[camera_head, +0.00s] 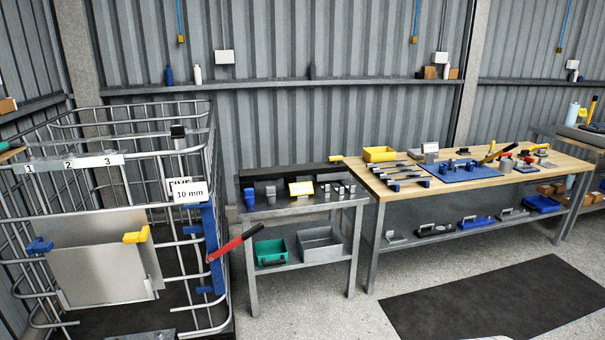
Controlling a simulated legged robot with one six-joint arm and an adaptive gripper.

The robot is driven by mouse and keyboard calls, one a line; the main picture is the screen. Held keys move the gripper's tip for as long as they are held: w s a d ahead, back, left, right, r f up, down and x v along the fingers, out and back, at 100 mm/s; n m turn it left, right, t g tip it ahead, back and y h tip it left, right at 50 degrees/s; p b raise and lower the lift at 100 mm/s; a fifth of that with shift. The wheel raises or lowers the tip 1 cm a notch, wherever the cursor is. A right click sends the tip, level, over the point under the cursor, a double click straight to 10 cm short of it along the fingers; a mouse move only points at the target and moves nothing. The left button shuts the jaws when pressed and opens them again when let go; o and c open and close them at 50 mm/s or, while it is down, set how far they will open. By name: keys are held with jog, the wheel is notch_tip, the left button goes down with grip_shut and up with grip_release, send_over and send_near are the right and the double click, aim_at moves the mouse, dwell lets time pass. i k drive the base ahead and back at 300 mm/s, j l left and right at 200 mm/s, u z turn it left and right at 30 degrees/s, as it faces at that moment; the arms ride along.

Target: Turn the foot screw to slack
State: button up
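I cannot make out a foot screw for certain. At the left stands a wire cage (184,112) of grey tubes. A grey panel (100,270) hangs at its front, with a blue clamp-like part (40,246) on the left and a yellow one (137,235) at its upper right. A red-handled lever (236,243) slants up to the right from that bar. The cage's feet are mostly hidden or out of frame. My gripper is not in view.
A metal table (300,208) with small blocks on top and a green bin (271,251) below stands right of the cage. A wooden workbench (400,192) with tools is farther right. A dark mat (495,305) lies on open floor in front.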

aim_at(335, 159)
jog(key=i, duration=1.5)
jog(key=i+j+z, duration=0.1)
jog(key=i, duration=1.4)
jog(key=i+z, duration=0.1)
jog(key=i, duration=0.25)
jog(key=i+j+z, duration=0.15)
jog(key=i, duration=0.2)
